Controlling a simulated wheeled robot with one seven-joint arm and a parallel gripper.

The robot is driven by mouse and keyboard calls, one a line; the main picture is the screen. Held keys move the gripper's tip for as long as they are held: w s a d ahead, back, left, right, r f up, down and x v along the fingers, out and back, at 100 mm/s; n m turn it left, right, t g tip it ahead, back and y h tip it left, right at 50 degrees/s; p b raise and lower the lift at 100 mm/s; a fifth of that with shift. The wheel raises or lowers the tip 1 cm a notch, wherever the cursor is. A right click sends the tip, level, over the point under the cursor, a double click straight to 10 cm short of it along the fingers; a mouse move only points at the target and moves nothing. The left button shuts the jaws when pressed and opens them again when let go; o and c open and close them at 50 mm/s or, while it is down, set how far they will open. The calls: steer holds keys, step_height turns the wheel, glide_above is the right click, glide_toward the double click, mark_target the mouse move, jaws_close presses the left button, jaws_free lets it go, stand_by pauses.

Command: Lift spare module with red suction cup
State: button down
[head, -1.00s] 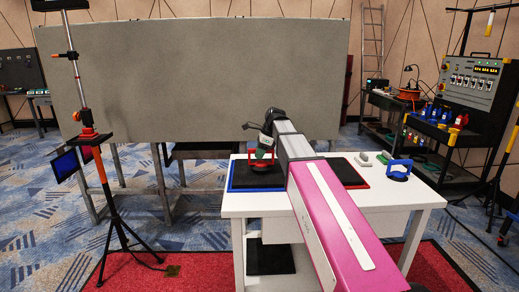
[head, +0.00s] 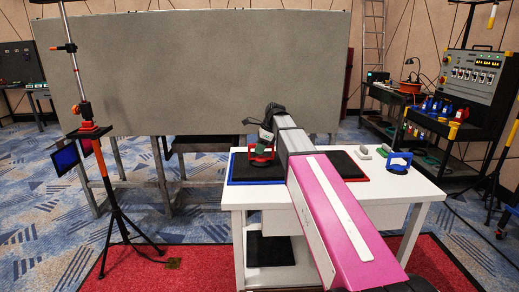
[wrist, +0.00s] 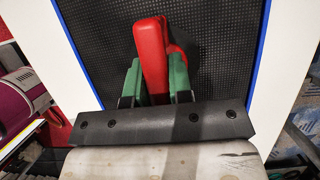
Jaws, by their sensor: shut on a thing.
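My gripper (head: 265,146) is over the left part of the white table. Its green fingers (wrist: 180,78) are shut on the red suction cup (head: 262,157), one on each side of its red handle (wrist: 151,58). The spare module, a dark panel (head: 243,168), lies under the cup in the head view, within a blue border (head: 256,183). Its dark ribbed surface (wrist: 98,35) shows behind the handle in the wrist view. The cup's contact with the panel is hidden there.
A second dark pad with a red border (head: 346,166) lies right of my arm. A blue suction cup (head: 398,163) and small green-grey blocks (head: 372,152) are at the table's right. A large grey panel (head: 190,70) stands behind; a tripod (head: 110,190) stands left.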

steer(key=shift+f, duration=0.35)
stand_by(0.5)
steer(key=shift+r, duration=0.85)
stand_by(1.2)
steer(key=shift+r, duration=3.3)
